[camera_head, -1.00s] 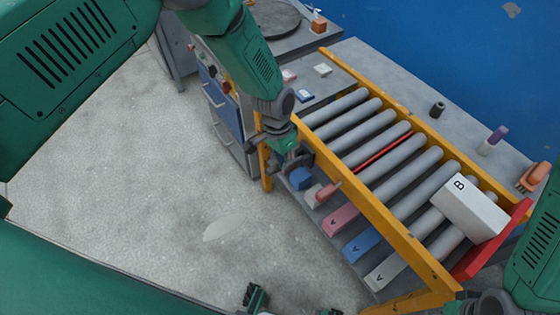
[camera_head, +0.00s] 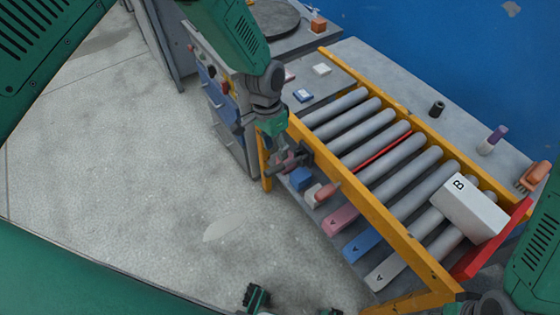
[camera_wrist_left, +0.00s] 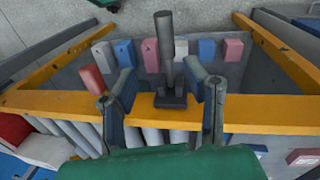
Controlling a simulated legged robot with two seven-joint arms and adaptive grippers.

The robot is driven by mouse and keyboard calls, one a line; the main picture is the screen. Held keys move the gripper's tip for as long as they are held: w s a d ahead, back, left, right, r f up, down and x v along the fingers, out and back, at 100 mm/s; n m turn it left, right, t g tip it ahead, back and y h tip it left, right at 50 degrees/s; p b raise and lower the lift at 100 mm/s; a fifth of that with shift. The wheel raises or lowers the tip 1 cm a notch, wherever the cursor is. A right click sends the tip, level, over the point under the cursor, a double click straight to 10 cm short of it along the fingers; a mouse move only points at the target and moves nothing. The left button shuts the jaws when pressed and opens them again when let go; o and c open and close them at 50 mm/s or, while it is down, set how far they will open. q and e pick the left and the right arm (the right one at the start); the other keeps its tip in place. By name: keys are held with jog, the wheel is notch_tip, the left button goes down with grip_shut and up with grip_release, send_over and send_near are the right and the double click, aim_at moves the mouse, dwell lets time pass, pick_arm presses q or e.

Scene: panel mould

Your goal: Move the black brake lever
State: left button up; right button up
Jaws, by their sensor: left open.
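The black brake lever (camera_wrist_left: 165,40) shows in the left wrist view as a dark upright bar on a dark base at the yellow rail. My left gripper (camera_wrist_left: 158,72) is open, with one finger on each side of the lever; I cannot tell whether either finger touches it. In the head view my left gripper (camera_head: 290,160) is at the near yellow rail, by its left end, and the lever is hard to make out beside it. My right arm shows at the right edge of the head view, but its gripper is out of the picture.
The roller conveyor (camera_head: 350,192) has yellow rails and carries a white block marked B (camera_head: 470,208) near a red end plate (camera_head: 497,238). Several coloured blocks, such as a pink one (camera_head: 341,219), lie below the near rail. The floor to the left is clear.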

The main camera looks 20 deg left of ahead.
pick_arm(q)
notch_tip(320, 180, up, 6)
jog(key=a, duration=0.2)
jog(key=shift+w, duration=0.3)
jog(key=c, duration=0.5)
jog(key=a+b, duration=0.1)
jog(key=b, duration=0.1)
jog(key=a+f+t+b, duration=0.1)
jog(key=a+b, duration=0.1)
jog(key=b, duration=0.1)
jog(key=shift+s+f+h, duration=0.1)
jog(key=shift+f+h, duration=0.05)
jog(key=shift+h, duration=0.25)
grip_shut()
jog(key=t+h+b, duration=0.3)
jog(key=t+b, duration=0.2)
jog(key=b, duration=0.8)
send_over(278, 166)
jog(key=a, duration=0.3)
notch_tip(278, 166, down, 6)
jog(key=f, duration=0.2)
jog(key=s+d+f, duration=0.1)
jog(key=shift+d+f, duration=0.1)
jog(key=shift+f, duration=0.2)
jog(key=shift+d+f, duration=0.25)
jog(key=shift+f, duration=0.15)
pick_arm(e)
notch_tip(278, 166, down, 18)
jog(key=shift+a+f, duration=0.15)
jog(key=shift+a, duration=0.2)
